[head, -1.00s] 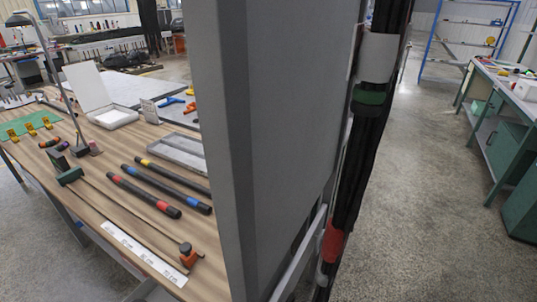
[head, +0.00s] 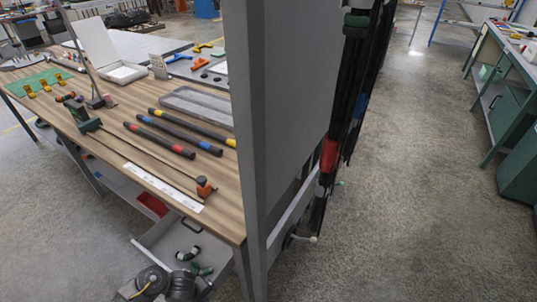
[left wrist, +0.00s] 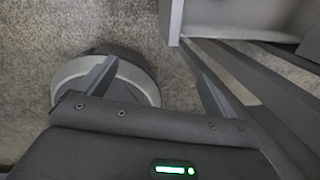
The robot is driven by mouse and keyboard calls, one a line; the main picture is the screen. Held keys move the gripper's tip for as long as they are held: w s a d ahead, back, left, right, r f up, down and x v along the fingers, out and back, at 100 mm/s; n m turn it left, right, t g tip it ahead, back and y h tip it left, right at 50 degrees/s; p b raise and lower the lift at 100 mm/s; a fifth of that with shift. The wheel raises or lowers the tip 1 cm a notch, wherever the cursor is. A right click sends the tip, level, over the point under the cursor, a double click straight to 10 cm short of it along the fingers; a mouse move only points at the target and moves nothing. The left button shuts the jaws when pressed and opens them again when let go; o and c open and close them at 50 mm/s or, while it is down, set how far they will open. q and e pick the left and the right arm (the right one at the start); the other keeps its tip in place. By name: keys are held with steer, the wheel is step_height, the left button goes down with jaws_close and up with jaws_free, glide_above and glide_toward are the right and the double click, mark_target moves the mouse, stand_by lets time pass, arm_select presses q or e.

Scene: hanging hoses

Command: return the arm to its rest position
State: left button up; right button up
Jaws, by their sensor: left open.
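My left gripper (left wrist: 148,52) shows in the left wrist view. Its two fingers are spread wide with nothing between them, above the grey floor. A pale round object with a dark top, unclear what, lies behind the left finger. My right gripper is in neither view. Dark hoses (head: 352,115) hang beside the tall grey panel (head: 290,90), with green, blue and red bands. Three black hoses (head: 185,133) with red, blue and yellow bands lie on the wooden table.
The wooden table (head: 215,212) fills the left, with a grey tray (head: 195,107), a white box (head: 125,73) and a white strip (head: 163,187). Below its front edge is an open grey drawer (head: 165,240). The floor (head: 420,200) right of the panel is clear up to the green workbench (head: 513,100).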

arm_select(q)
steer(key=s+d+r+n+t, duration=0.25)
steer(key=d+r+n, duration=0.35)
steer(key=r+n, duration=0.45)
steer(key=s+a+r+n, duration=0.6)
steer(key=s+r+n, duration=0.3)
steer(key=n, duration=0.4)
step_height(320, 180, down, 26)
steer(key=s+g, duration=0.2)
steer(key=s+a+f, duration=0.3)
steer(key=s+f, duration=1.3)
steer(key=shift+g, duration=0.45)
